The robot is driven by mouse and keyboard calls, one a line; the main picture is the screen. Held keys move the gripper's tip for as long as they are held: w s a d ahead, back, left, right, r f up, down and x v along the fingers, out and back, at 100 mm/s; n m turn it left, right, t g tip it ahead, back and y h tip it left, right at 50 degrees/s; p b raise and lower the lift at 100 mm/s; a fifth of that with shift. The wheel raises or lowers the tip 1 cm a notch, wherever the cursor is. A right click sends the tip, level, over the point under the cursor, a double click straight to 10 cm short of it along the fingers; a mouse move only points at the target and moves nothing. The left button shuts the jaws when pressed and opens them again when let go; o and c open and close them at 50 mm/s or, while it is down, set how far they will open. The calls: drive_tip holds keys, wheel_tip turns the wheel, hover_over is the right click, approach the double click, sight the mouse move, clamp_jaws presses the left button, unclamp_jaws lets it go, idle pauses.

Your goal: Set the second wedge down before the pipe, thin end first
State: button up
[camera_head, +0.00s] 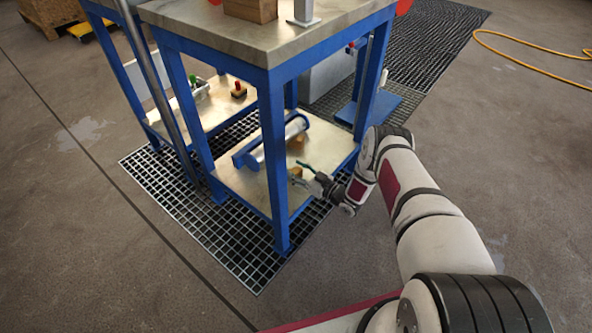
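The pipe (281,139) is a grey cylinder lying on the lower shelf of the blue-framed bench, with blue pieces at its ends. One small wooden wedge (299,142) is beside the pipe, on its right side. A second small wooden wedge (295,172) is nearer the front of the shelf, apart from the pipe. My gripper (297,173) reaches in low from the right, with its fingertips around this second wedge. The view is too small to tell whether the fingers press on the wedge, or whether it touches the shelf.
The lower shelf (241,184) has bare room at the front left. A blue bench leg (275,185) stands left of my gripper, and the worktop (262,42) overhangs the shelf. A yellow hose (520,41) lies on the floor at the far right.

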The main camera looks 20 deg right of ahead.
drive_tip(key=shift+r, duration=0.15)
drive_tip(key=p+v, duration=0.4)
drive_tip(key=v, duration=0.8)
drive_tip(key=shift+s, duration=0.1)
